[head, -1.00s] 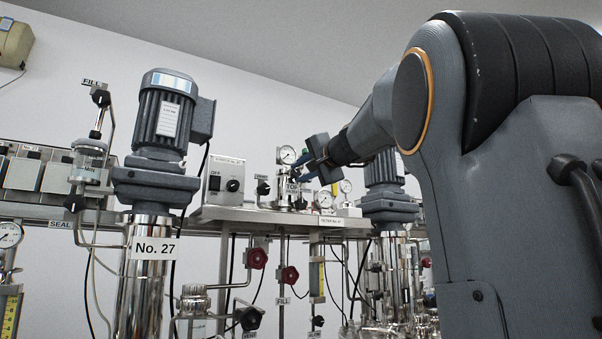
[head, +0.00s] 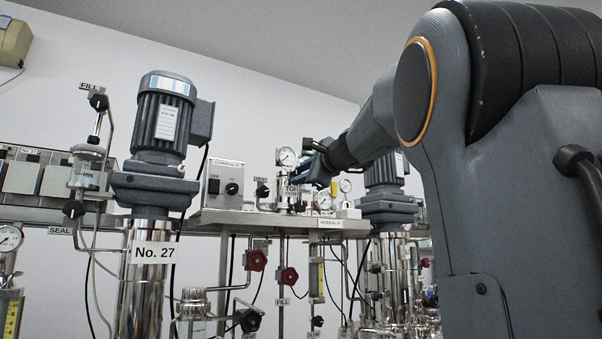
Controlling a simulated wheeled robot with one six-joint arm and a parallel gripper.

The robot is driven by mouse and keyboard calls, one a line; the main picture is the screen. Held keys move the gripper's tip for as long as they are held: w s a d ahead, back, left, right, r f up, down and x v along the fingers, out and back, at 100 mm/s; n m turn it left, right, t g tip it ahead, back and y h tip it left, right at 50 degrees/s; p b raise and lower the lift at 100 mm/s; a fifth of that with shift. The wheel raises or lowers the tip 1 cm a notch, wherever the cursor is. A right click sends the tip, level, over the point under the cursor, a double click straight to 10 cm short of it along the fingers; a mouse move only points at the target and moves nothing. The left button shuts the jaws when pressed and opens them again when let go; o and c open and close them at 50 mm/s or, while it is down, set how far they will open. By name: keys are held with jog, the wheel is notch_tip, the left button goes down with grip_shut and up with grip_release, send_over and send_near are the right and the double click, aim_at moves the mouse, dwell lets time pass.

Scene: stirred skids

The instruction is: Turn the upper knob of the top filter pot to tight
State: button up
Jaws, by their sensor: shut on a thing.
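The top filter pot (head: 287,193) is a small shiny metal pot with a "TOP FILTER" label, standing on the metal shelf at mid-picture. A round pressure gauge (head: 287,157) stands above it. My gripper (head: 304,165) reaches in from the right at the pot's upper right side. Its blue and dark fingers are shut on the upper knob, which is mostly hidden by them. The knob's pointer or marking cannot be seen. A black knob (head: 262,191) sits to the left of the pot, apart from the gripper.
A grey control box (head: 225,182) with a switch and dial stands left of the pot. A motor (head: 163,118) on the "No. 27" column rises further left. Another gauge (head: 323,201) and a second motor (head: 385,190) are close to the right. Red valve knobs (head: 256,260) hang below the shelf.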

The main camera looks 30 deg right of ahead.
jog(key=shift+m, duration=0.3)
jog(key=shift+f, duration=0.1)
jog(key=o, duration=1)
jog(key=shift+o, duration=0.2)
jog(key=s+b, duration=0.2)
jog(key=s, duration=0.5)
jog(key=shift+s+d+b, duration=0.15)
jog(key=shift+s+b, duration=0.15)
jog(key=shift+s, duration=0.1)
